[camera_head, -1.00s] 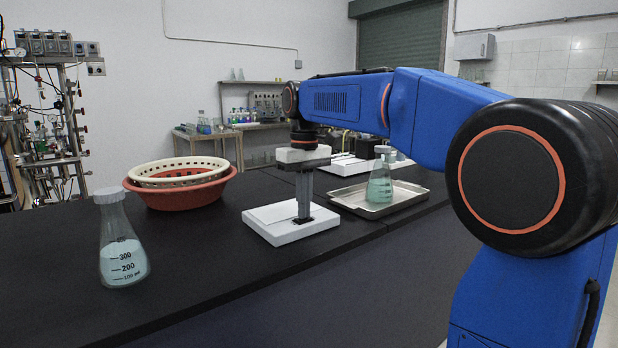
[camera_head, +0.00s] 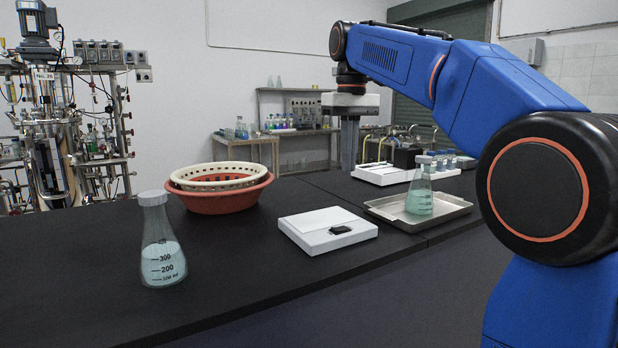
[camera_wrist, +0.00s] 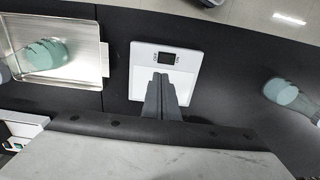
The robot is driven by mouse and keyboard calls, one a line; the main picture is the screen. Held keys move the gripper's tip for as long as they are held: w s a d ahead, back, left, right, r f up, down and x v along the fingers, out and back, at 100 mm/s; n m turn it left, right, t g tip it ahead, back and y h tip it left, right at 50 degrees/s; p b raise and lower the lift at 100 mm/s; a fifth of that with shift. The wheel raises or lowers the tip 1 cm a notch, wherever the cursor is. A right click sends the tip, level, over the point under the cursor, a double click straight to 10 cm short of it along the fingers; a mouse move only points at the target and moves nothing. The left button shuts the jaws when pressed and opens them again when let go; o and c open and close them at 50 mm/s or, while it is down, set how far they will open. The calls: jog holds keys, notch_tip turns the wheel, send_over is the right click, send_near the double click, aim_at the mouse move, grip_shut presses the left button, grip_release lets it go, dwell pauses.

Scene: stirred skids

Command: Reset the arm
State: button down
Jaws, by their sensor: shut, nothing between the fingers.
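My gripper (camera_head: 349,168) is raised above the black bench in the head view, pointing down, behind and above a white flat device (camera_head: 312,222) with a small dark display. Its fingers are together and hold nothing. In the wrist view the closed fingers (camera_wrist: 161,82) show in front of the white device (camera_wrist: 185,58), with clear space under them in the head view. A flask of pale green liquid (camera_head: 419,201) stands in a metal tray (camera_head: 455,214) to the right. Another capped flask (camera_head: 163,262) stands on the bench at the left.
A red basin (camera_head: 215,202) with a cream perforated basket (camera_head: 200,184) in it sits at the back left. A white rack (camera_head: 390,177) with small bottles stands behind the tray. The black bench (camera_head: 240,275) is clear in front of the white device.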

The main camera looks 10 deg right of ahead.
jog(key=s+d+f+m+t, duration=0.1)
jog(key=s+d+f+t, duration=0.1)
jog(key=s+f, duration=1.2)
jog(key=s+d+f+m+t, duration=0.2)
jog(key=s+f, duration=1.3)
jog(key=f, duration=0.5)
jog(key=shift+f+t, duration=0.3)
jog(key=shift+f, duration=0.1)
jog(key=shift+s, duration=0.1)
